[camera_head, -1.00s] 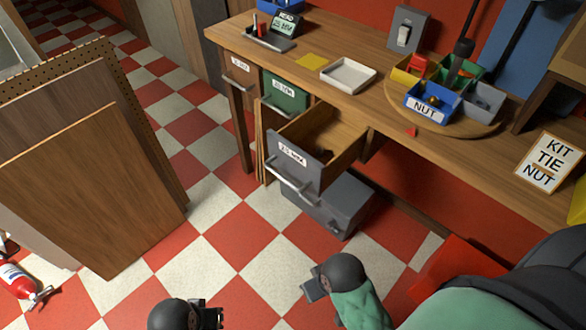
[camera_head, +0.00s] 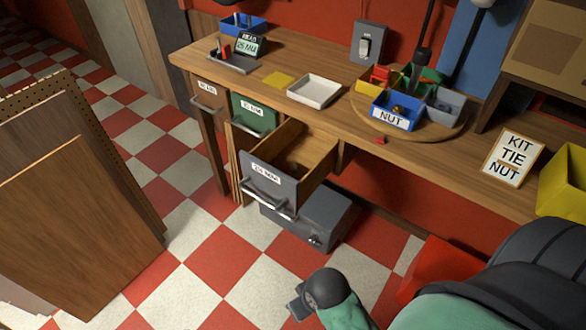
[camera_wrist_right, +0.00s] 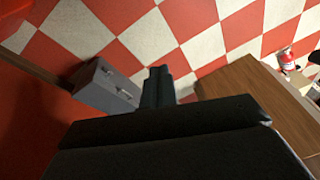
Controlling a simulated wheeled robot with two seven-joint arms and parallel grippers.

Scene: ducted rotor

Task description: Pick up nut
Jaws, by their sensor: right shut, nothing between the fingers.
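A blue bin labelled NUT (camera_head: 389,119) stands on the round wooden turntable on the bench in the head view. A small brassy piece (camera_head: 398,109) shows inside it; it is too small to tell its exact shape. My right gripper (camera_head: 297,304) is low over the floor, in front of the bench and well away from the bin. It is shut and empty, and its closed fingers also show in the right wrist view (camera_wrist_right: 158,84). My left gripper is out of view.
A drawer (camera_head: 273,183) stands open below the bench, above a grey toolbox (camera_head: 318,222). A white tray (camera_head: 314,90) and a KIT TIE NUT sign (camera_head: 513,157) are on the bench. Wooden panels (camera_head: 85,215) stand at left.

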